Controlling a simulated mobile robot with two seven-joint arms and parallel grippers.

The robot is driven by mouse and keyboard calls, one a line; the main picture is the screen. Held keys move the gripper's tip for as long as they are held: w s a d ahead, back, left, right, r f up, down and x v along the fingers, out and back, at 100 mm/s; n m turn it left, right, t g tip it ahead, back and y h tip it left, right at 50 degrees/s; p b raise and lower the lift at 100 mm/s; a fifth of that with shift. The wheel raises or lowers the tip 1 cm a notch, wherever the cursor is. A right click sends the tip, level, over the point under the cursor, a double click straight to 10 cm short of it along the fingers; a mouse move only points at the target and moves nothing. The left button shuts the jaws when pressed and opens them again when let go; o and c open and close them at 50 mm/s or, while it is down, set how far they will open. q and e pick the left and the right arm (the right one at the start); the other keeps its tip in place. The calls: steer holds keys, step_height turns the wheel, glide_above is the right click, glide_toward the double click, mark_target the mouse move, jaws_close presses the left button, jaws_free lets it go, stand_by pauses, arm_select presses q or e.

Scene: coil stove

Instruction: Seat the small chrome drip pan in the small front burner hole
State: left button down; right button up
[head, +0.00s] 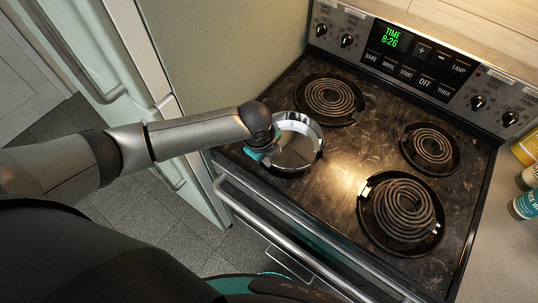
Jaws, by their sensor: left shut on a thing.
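The small chrome drip pan (299,151) is a shiny round bowl over the front left part of the stove top. My left gripper (264,148) is shut on its left rim. The pan looks somewhat tilted. The small front burner hole lies under it; only a dark edge of the hole (288,172) shows below the pan. The rest of the hole is hidden, and I cannot tell whether the pan touches the stove top. My right gripper is not in view.
The stove top (332,206) is stained. Coil burners sit at back left (330,97), back right (430,147) and front right (404,208). The control panel (420,60) runs behind. The oven handle (290,240) runs along the front. Bottles (526,177) stand at the right.

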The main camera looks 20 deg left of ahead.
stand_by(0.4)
arm_select(q)
steer(key=shift+p, duration=0.3)
steer(key=shift+f, duration=0.15)
stand_by(0.6)
steer(key=shift+p, duration=0.4)
steer(key=shift+s+b+x, duration=0.2)
steer(key=shift+b+x, duration=0.45)
steer(key=shift+x, duration=0.3)
steer(key=shift+s+b+x, duration=0.15)
steer(key=shift+b+x, duration=0.5)
steer(key=shift+x, duration=0.3)
steer(key=shift+a+f, duration=0.1)
